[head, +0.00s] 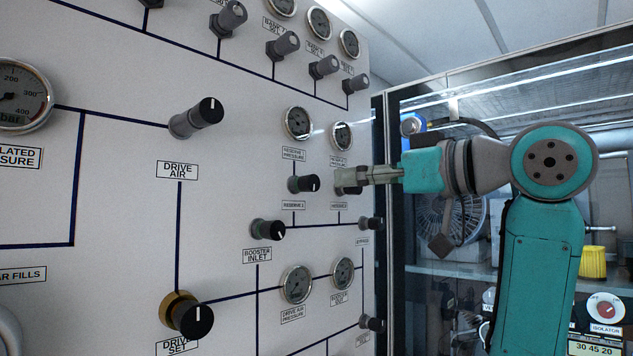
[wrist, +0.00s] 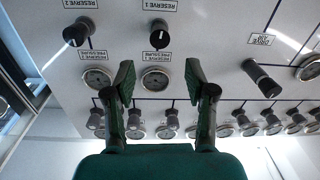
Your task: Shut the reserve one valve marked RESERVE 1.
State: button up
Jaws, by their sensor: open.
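The RESERVE 1 valve is a dark knob (head: 304,184) with a grey collar, above its small label (head: 293,205) in the head view. In the upside-down wrist view the same knob (wrist: 160,33) stands centred beyond my fingertips, with a white pointer mark on its face. My gripper (head: 365,177) is open and empty, its fingers spread apart in the wrist view (wrist: 160,80). They do not touch the RESERVE 1 knob. In the head view the fingers partly cover the RESERVE 2 knob (head: 347,190); it shows clear in the wrist view.
Pressure gauges (head: 298,122) sit just above the reserve knobs. The BOOSTER INLET knob (head: 267,230) is below left and the DRIVE AIR knob (head: 197,118) further left. Another knob (head: 370,223) is below right. A row of knobs and gauges runs along the panel top.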

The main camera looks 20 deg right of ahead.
aim_at(314, 181)
jog(key=x, duration=0.8)
jog(key=shift+w+a, duration=0.2)
jog(key=shift+w, duration=0.15)
grip_shut()
